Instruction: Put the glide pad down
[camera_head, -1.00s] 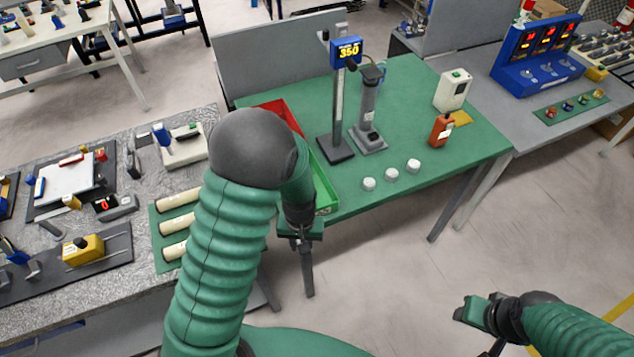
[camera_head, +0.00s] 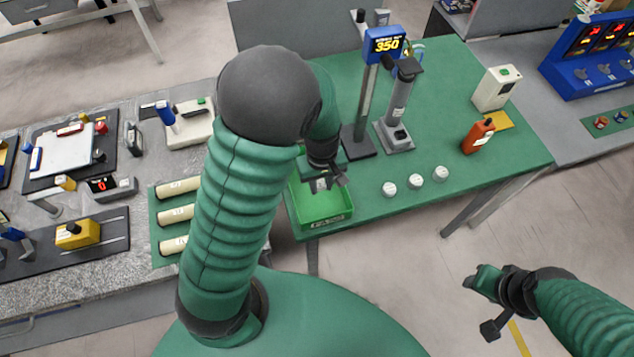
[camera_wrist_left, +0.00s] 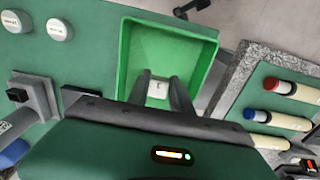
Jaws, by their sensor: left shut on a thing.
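My left gripper (camera_head: 328,184) is over the green bin (camera_head: 322,222) at the front left of the green table. In the left wrist view its two dark fingers (camera_wrist_left: 159,84) are shut on a small white glide pad (camera_wrist_left: 158,91). The pad is above the floor of the green bin (camera_wrist_left: 172,42), inside its outline; its height over the floor is hard to tell. In the head view the pad is not clearly visible. My right gripper (camera_head: 484,281) hangs in front of the table at the lower right, and its fingers do not show clearly.
Three white round pads (camera_head: 415,181) stand in a row right of the bin. A post with a blue 350 display (camera_head: 385,45) and a grey stand (camera_head: 396,115) rise behind. An orange bottle (camera_head: 478,136) is farther right. Cream rollers (camera_head: 177,215) lie on the left bench.

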